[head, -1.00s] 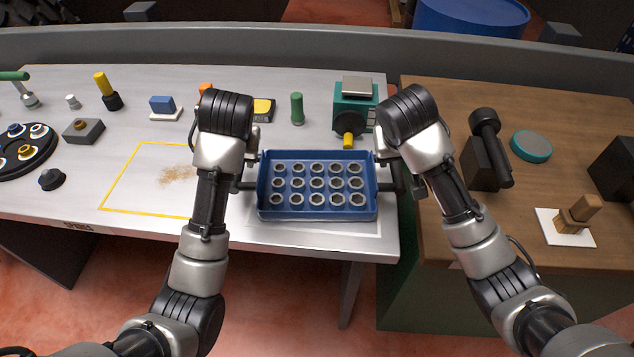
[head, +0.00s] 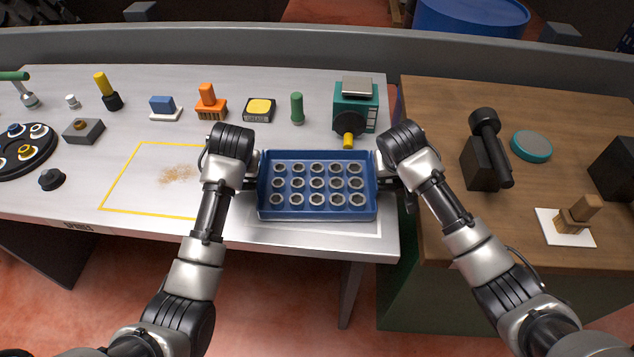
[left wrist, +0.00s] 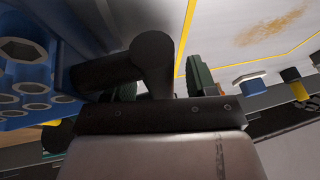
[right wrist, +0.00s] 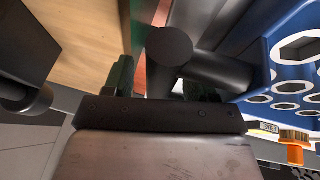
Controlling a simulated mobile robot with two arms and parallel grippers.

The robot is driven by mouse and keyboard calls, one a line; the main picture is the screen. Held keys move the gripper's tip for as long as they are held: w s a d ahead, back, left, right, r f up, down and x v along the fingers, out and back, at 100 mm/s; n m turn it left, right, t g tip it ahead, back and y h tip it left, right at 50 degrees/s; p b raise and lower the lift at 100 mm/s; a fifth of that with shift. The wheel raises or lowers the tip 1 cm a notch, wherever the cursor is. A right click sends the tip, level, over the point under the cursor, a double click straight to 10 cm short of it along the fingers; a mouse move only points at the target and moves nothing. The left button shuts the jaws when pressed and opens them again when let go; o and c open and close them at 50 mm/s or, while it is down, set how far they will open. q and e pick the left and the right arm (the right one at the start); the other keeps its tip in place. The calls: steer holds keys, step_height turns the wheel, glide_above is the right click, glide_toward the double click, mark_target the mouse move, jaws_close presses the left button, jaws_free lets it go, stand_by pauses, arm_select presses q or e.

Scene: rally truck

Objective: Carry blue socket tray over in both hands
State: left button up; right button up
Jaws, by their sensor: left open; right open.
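The blue socket tray (head: 317,213) sits on the grey bench near its right front edge, with rows of silver-topped blue sockets in it. It has a dark handle at each end. My left gripper (head: 250,178) is open at the left handle; the left wrist view shows the dark handle (left wrist: 152,58) between its fingers. My right gripper (head: 388,178) is open at the right handle, and the right wrist view shows that handle (right wrist: 170,48) between its fingers. The tray also shows in the left wrist view (left wrist: 68,45) and in the right wrist view (right wrist: 262,45).
A teal machine (head: 356,105) with a yellow tip stands just behind the tray. A yellow-outlined square (head: 150,205) with brown dust lies to the left. A wooden table (head: 450,230) with a black tool stand (head: 486,165) is on the right, beyond a narrow gap.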

arm_select(q)
steer(key=shift+c, duration=0.3)
arm_select(e)
steer(key=shift+c, duration=0.3)
arm_select(q)
jaws_close()
arm_select(e)
jaws_close()
arm_select(q)
steer(key=shift+w+r, duration=0.1)
steer(key=shift+r, duration=0.1)
arm_select(e)
steer(key=shift+w+r, duration=0.1)
steer(key=shift+r, duration=0.1)
